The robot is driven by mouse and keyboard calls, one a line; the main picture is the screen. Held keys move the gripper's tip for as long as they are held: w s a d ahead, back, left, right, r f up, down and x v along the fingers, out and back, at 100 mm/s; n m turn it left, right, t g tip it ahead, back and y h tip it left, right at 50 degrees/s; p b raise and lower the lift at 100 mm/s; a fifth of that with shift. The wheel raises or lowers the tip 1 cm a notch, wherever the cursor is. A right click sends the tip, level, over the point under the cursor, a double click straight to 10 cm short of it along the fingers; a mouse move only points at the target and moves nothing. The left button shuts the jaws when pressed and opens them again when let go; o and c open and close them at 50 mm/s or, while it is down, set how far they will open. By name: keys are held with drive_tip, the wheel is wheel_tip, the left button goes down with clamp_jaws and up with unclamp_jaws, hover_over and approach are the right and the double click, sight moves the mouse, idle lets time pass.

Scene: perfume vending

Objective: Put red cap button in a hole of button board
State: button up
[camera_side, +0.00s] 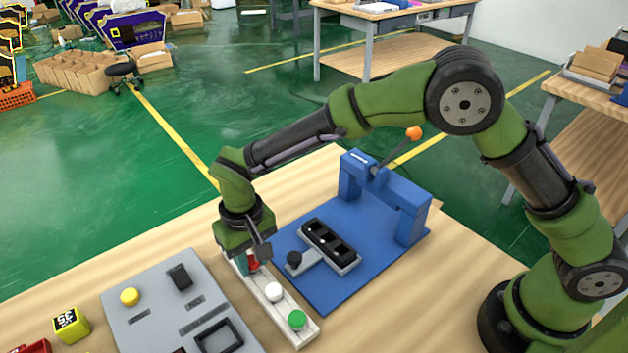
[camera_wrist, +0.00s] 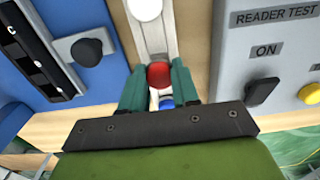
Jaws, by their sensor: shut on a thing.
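The red cap button (camera_wrist: 159,74) is between the two green fingers of my gripper (camera_wrist: 159,80), which are shut on it. In the side view the red cap button (camera_side: 252,262) shows under my gripper (camera_side: 255,254), at the far end of the white tray (camera_side: 304,337). I cannot tell whether it is lifted clear of the tray. A black block with dark slots (camera_side: 330,246) sits on the blue plate to the right, with a black knob (camera_side: 294,259) beside it. No board is labelled as the button board, and I cannot tell which part it is.
The tray also holds a white button (camera_side: 274,292), a green button (camera_side: 298,319) and a blue button (camera_wrist: 167,104). A grey panel (camera_side: 150,325) with a yellow button (camera_side: 130,297) lies left. A blue press frame (camera_side: 412,208) stands behind the slotted block. A yellow cube (camera_side: 71,325) sits far left.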

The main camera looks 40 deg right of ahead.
drive_tip(key=shift+f, duration=0.65)
idle(0.3)
drive_tip(key=o, duration=1)
drive_tip(key=shift+c, duration=0.2)
drive_tip(key=shift+o, duration=0.4)
drive_tip(key=o, duration=0.5)
drive_tip(key=shift+r, duration=0.15)
drive_tip(key=shift+r, duration=3.4)
